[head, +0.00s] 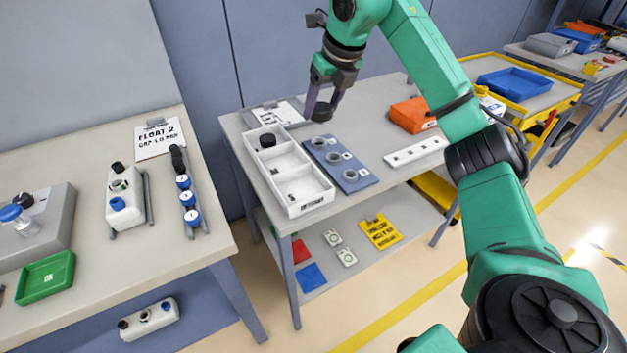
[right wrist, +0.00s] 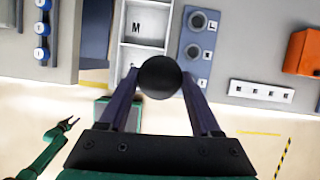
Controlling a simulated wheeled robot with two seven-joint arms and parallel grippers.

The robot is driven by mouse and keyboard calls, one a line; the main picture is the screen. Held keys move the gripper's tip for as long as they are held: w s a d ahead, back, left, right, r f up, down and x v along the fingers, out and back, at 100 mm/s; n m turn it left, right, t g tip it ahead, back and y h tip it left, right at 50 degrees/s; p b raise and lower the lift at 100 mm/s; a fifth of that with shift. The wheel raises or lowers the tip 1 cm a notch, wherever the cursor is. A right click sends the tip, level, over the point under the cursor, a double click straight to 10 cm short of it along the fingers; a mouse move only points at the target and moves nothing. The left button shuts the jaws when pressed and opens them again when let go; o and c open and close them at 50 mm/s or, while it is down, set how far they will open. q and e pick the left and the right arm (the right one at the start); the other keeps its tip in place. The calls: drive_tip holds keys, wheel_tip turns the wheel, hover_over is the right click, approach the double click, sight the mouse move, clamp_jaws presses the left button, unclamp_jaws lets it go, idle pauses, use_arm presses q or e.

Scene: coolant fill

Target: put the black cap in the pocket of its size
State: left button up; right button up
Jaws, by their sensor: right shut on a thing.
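My right gripper (head: 318,104) is shut on a black cap (right wrist: 160,77), held above the table behind the blue board; in the head view the cap is a dark shape between the fingers. The white tray (head: 318,208) has three pockets; the middle one is marked M in the right wrist view (right wrist: 121,40). Another black cap (head: 267,140) lies in the tray's far pocket. The blue board (head: 352,186) bears three grey rings with letter labels. My left gripper (right wrist: 70,123) shows small in the right wrist view; its jaw state is unclear.
An orange bin (head: 411,115) and a white labelled strip (head: 415,152) are right of the board.

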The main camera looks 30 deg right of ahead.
drive_tip(key=a+f+n, duration=0.2)
drive_tip(key=a, duration=0.3)
drive_tip(key=f, duration=1.7)
drive_tip(key=shift+w+f, duration=0.2)
drive_tip(key=shift+f, duration=0.2)
use_arm(q)
drive_tip(key=shift+f, duration=0.4)
use_arm(e)
drive_tip(key=shift+f, duration=0.1)
drive_tip(key=shift+f, duration=0.2)
use_arm(q)
drive_tip(key=shift+f, duration=0.1)
use_arm(e)
drive_tip(key=o, duration=1.5)
drive_tip(key=shift+r, duration=0.1)
drive_tip(key=shift+c, duration=0.2)
